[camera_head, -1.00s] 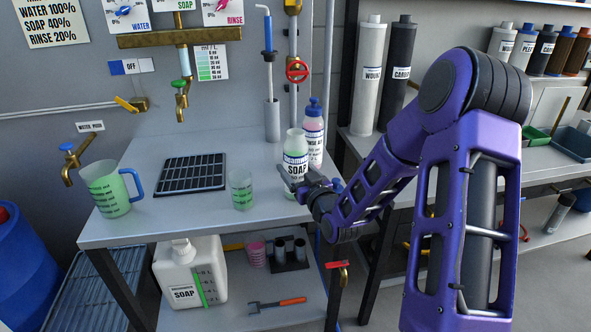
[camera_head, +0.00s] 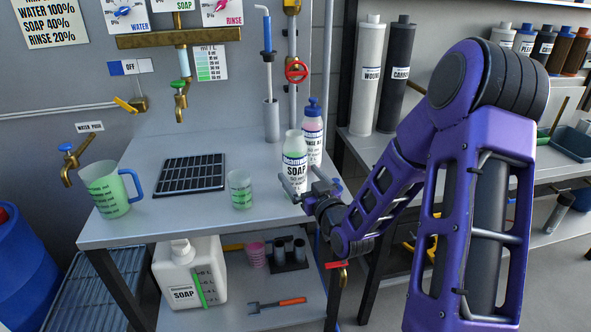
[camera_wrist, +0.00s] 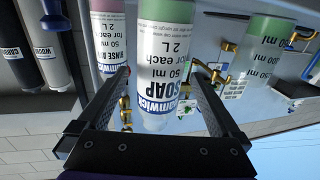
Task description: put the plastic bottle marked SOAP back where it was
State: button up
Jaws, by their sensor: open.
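The white plastic SOAP bottle (camera_head: 294,162) with green contents stands upright on the tabletop, near its right end. In the wrist view the SOAP bottle (camera_wrist: 162,62) appears upside down, between the two fingers. My gripper (camera_head: 302,184) is at the near side of the bottle, low by its base, with the jaws open. The wrist view shows the gripper (camera_wrist: 160,74) with a finger on each side and a gap beside the bottle. Whether a finger touches it I cannot tell.
A pink RINSE AID bottle (camera_head: 313,135) stands close behind the soap bottle. A green measuring cup (camera_head: 241,190), a black rack (camera_head: 190,174) and a green jug (camera_head: 110,190) stand to the left. A white SOAP canister (camera_head: 190,274) is on the lower shelf. The table's front middle is clear.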

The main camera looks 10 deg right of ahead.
jog(key=p+v, duration=0.1)
jog(key=v, duration=0.7)
jog(key=shift+p, duration=0.4)
jog(key=shift+a, duration=0.1)
